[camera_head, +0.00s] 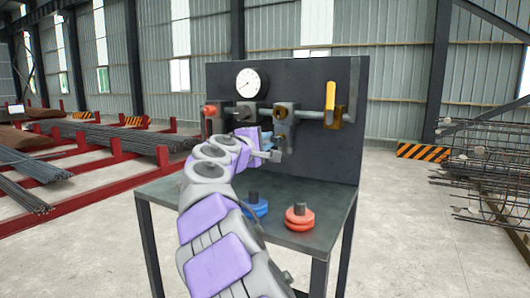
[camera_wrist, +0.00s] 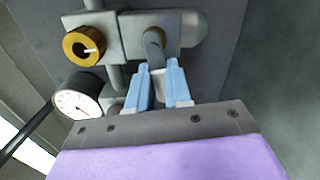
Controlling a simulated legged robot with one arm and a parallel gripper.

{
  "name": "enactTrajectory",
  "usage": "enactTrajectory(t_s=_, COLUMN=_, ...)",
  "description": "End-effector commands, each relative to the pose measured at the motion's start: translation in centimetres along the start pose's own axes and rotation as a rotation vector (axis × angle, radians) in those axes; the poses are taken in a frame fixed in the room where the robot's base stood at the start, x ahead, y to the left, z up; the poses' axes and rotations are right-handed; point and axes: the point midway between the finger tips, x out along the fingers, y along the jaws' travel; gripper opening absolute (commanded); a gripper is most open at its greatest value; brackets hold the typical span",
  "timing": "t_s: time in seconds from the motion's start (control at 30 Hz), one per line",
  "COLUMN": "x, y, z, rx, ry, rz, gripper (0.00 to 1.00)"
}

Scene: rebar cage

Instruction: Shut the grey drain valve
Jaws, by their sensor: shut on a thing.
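The grey drain valve (camera_wrist: 154,44) shows in the wrist view as a grey stem and handle on a grey fitting, running down between my fingers. My gripper (camera_wrist: 158,68) has its two light-blue fingers on either side of the handle and is shut on it. That knob also shows at upper left in the wrist view (camera_wrist: 84,47). In the head view my wrist and fingers hide most of the grey handle, and its exact angle is unclear.
The dark back panel (camera_head: 310,75) carries a pressure gauge (camera_head: 248,82), a red knob (camera_head: 210,110) and an upright yellow lever (camera_head: 330,94). Blue (camera_head: 257,208) and red (camera_head: 299,218) round pieces sit on the bench (camera_head: 330,205). Rebar (camera_head: 500,165) stands right; clear floor lies between.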

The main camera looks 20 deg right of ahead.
Motion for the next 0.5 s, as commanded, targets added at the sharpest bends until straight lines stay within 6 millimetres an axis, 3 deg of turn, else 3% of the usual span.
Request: enactTrajectory(t_s=0.5, x=0.16, y=-0.01, z=0.07, rx=0.15, ry=-0.006, rz=-0.009, gripper=0.0)
